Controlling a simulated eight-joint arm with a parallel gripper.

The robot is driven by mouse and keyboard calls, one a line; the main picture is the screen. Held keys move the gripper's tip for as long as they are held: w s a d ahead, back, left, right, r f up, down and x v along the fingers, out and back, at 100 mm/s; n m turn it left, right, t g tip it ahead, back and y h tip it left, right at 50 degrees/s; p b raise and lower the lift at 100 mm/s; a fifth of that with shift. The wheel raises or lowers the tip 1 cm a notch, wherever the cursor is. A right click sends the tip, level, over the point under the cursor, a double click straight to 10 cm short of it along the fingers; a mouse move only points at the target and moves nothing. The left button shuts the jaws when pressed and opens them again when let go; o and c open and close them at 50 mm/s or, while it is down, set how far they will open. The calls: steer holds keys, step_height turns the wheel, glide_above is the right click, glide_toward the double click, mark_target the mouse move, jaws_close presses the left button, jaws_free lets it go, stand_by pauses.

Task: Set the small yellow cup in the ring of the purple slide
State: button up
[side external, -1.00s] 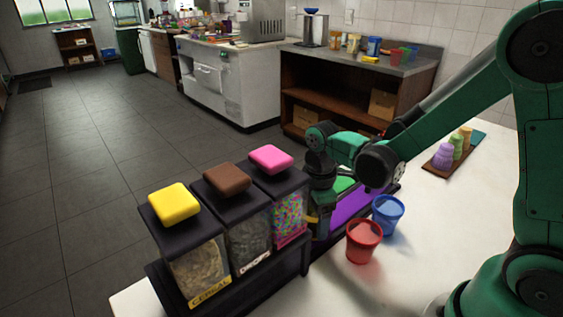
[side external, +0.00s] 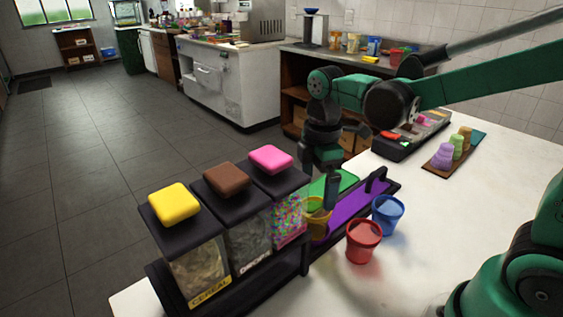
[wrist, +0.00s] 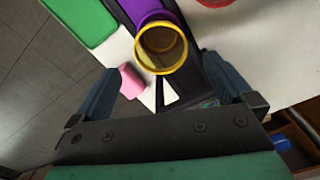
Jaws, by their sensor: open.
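The small yellow cup (side external: 318,219) stands at the near end of the purple slide (side external: 345,212), beside the sprinkle dispenser. In the wrist view the cup (wrist: 161,66) is seen from above, with its round rim open and the purple slide (wrist: 146,10) running behind it. My gripper (side external: 331,198) is just above the cup. In the wrist view its blue fingers (wrist: 160,75) are spread apart, with nothing held between them.
A red cup (side external: 363,243) and a blue cup (side external: 387,213) stand right of the slide. Dispensers with yellow (side external: 174,203), brown (side external: 227,179) and pink (side external: 270,159) lids stand left. A brown tray (side external: 436,168) holds coloured stacks.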

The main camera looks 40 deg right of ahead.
steer(key=s+r+m+t, duration=0.1)
steer(key=m+t, duration=0.1)
steer(key=m, duration=0.2)
steer(key=s+m+t, duration=0.1)
steer(key=m+t, duration=0.1)
steer(key=m, duration=0.3)
steer(key=s+r+m+t, duration=0.1)
steer(key=m+t, duration=0.2)
steer(key=m, duration=0.1)
steer(key=shift+s+r+m, duration=0.3)
steer(key=shift+s+r, duration=0.05)
steer(key=shift+s, duration=0.05)
